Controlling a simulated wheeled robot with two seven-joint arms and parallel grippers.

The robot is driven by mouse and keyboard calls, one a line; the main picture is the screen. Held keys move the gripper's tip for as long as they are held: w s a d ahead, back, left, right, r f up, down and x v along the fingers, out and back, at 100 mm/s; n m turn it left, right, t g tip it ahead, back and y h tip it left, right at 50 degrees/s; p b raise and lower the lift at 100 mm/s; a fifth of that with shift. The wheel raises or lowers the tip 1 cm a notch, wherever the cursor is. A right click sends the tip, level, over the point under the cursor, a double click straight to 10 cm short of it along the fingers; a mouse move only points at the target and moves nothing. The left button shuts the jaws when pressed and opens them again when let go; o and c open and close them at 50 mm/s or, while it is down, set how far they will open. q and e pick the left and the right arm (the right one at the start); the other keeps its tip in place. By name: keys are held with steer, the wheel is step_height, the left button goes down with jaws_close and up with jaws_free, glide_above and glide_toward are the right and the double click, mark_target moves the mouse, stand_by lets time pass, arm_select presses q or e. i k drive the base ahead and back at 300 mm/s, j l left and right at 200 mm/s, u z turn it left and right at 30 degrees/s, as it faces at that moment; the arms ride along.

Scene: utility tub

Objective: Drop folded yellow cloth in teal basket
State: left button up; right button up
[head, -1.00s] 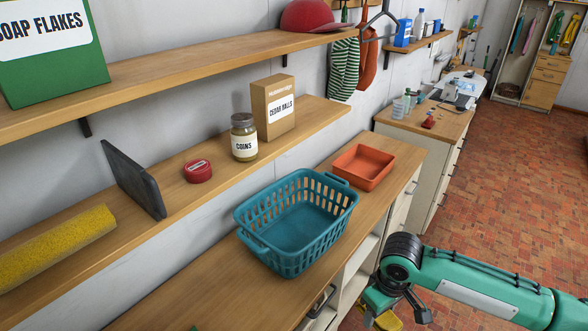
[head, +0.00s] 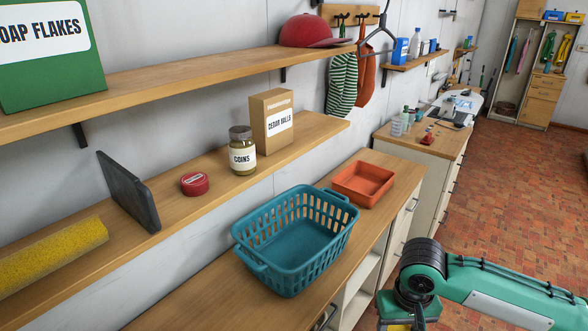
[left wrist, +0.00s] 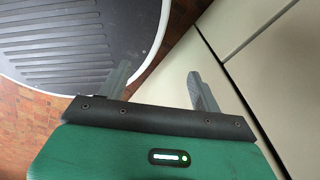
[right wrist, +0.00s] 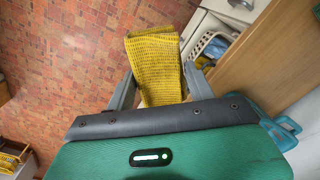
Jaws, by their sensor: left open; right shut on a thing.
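The teal basket (head: 298,238) stands upright on the wooden counter in the head view, and its inside looks empty. Its edge also shows at the right of the right wrist view (right wrist: 283,132). My right gripper (right wrist: 158,92) is shut on the folded yellow cloth (right wrist: 155,62), which sticks out beyond the fingers. In the head view the right arm is at the lower right, beside the counter and apart from the basket; only a bit of the cloth shows at the bottom edge. My left gripper (left wrist: 160,82) is open and empty, near pale cabinet fronts; it is outside the head view.
An orange tray (head: 363,184) sits behind the basket on the counter (head: 190,304). The shelf above holds a coins jar (head: 242,152), a cedar balls box (head: 272,122), a red tin (head: 194,184), a dark slab (head: 130,192) and a yellow roll (head: 50,256).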

mark_target(298, 263)
steer(key=u, duration=0.95)
steer(key=i+l+u, duration=0.15)
steer(key=l, duration=0.3)
steer(key=i+l+u, duration=0.2)
steer(key=l, duration=0.25)
steer(key=l+u, duration=0.15)
steer(key=l, duration=0.6)
steer(key=i+l, duration=0.15)
steer(key=l, duration=0.15)
